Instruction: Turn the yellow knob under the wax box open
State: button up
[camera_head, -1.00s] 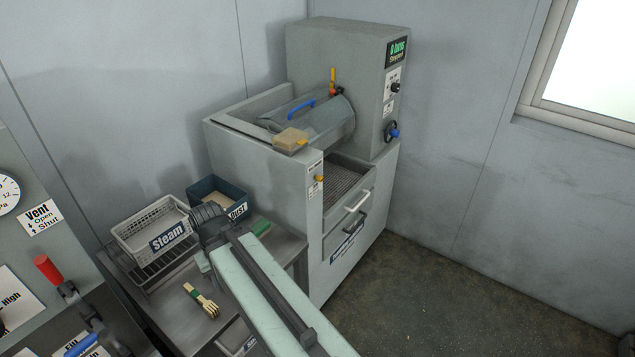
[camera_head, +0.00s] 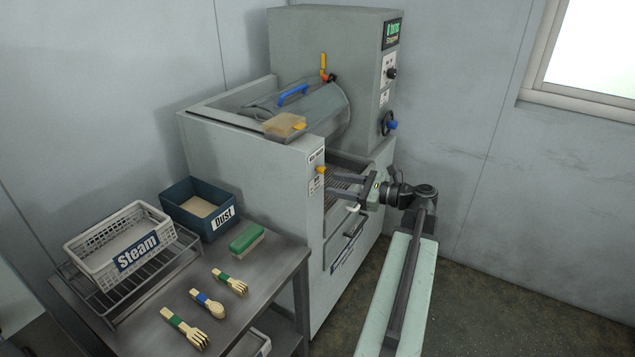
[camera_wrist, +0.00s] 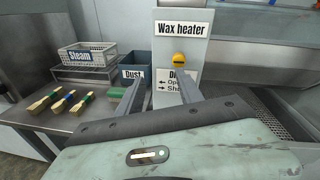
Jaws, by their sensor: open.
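The yellow knob (camera_head: 320,170) sits on the narrow front panel of the grey machine, below the tan wax box (camera_head: 284,124). In the wrist view the fingertips of my gripper (camera_wrist: 160,82) are apart, below the knob. The gripper appears not to touch the knob.
To the left, a metal table (camera_head: 262,275) carries a "Steam" basket (camera_head: 100,240), a blue "Dust" bin (camera_head: 185,215), a green-topped block (camera_head: 246,239) and several wooden utensils. Floor to the right is clear.

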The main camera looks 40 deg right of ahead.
aim_at(325, 171)
jog(key=s+d+r+m+t+h, duration=0.1)
jog(key=s+d+m, duration=0.1)
jog(key=d, duration=0.2)
jog(key=x, duration=0.7)
jog(key=shift+w+a+r, duration=0.3)
jog(key=shift+a, duration=0.05)
grip_shut()
